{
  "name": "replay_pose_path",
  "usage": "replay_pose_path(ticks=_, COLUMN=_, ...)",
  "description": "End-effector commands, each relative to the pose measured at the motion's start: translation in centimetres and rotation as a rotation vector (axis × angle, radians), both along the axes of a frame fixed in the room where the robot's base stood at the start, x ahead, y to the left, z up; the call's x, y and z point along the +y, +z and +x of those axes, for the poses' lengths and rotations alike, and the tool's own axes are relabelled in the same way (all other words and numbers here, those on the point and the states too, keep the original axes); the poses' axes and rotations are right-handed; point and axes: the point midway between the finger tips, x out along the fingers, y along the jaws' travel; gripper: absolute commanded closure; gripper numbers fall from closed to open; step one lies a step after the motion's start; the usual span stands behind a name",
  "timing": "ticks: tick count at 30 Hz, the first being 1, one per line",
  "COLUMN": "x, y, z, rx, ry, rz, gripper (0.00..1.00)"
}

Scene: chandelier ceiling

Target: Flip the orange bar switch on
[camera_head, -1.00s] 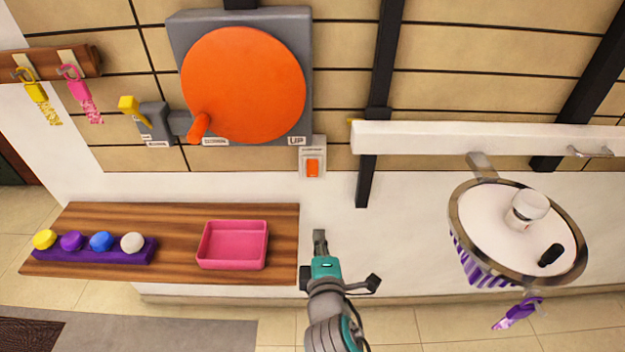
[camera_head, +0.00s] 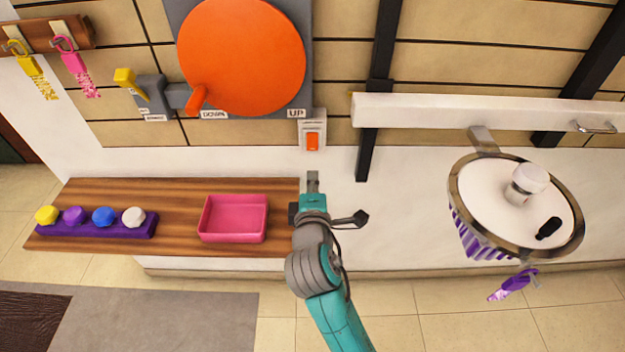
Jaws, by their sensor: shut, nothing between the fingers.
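The orange bar switch (camera_head: 312,141) sits in a small pale wall plate (camera_head: 312,121), just below the "UP" label and right of the large orange disc. My gripper (camera_head: 312,178) is shut and empty. It points at the wall a little below the switch, almost in line with it in the picture. A small gap shows between the fingertips and the switch plate, so they look apart. The switch face is fully visible, but its on or off position is too small to tell.
The orange disc (camera_head: 242,55) with its lever is above left. A wooden shelf (camera_head: 180,195) holds a pink tray (camera_head: 234,235) and a purple rack (camera_head: 95,227) of coloured knobs. A white ledge (camera_head: 450,114) and round hanging table (camera_head: 470,217) are at right.

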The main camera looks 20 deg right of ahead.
Motion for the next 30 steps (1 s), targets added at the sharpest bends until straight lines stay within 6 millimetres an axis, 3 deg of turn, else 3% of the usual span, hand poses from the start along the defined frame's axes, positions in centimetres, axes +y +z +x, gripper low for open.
replay_pose_path(ticks=9, x=-1.9, y=-0.9, z=5.8, rx=0.0, ry=-0.002, rz=0.0, gripper=1.0)
replay_pose_path(ticks=15, x=-2.8, y=-1.4, z=8.5, rx=0.0, ry=-0.001, rz=0.0, gripper=1.0)
replay_pose_path(ticks=21, x=-3.2, y=-1.7, z=10.0, rx=0.0, ry=0.0, rz=0.0, gripper=1.0)
replay_pose_path(ticks=30, x=-3.3, y=-1.7, z=10.2, rx=0.0, ry=0.001, rz=0.0, gripper=1.0)
